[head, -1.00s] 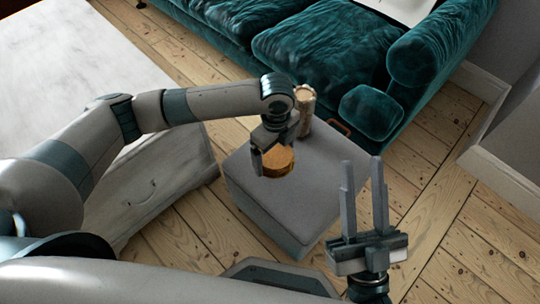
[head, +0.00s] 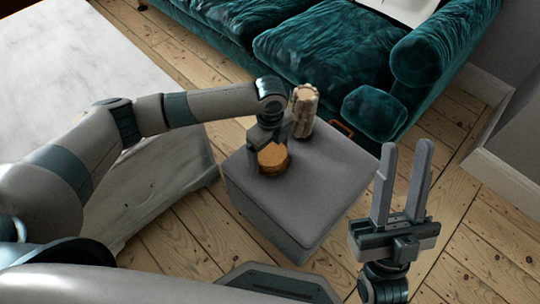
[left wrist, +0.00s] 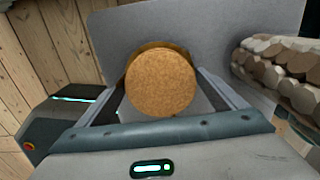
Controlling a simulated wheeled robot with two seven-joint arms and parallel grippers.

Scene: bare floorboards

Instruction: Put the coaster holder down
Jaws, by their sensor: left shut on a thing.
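The coaster holder (head: 272,158) is a round brown piece with a cork-coloured top. It is at the far-left part of the grey ottoman (head: 315,190), and I cannot tell whether its base touches the top. My left gripper (head: 262,155) is shut on it. In the left wrist view the coaster holder (left wrist: 160,82) sits between the two fingers, its cork disc facing the camera. My right gripper (head: 404,180) is open and empty, with its fingers pointing up, to the right of the ottoman.
A patterned, stone-like cylinder (head: 305,108) stands on the ottoman behind the coaster holder; it also shows at the right in the left wrist view (left wrist: 285,70). A teal sofa (head: 320,60) is behind. A pale marbled cabinet (head: 80,80) stands left. The ottoman's near and right parts are clear.

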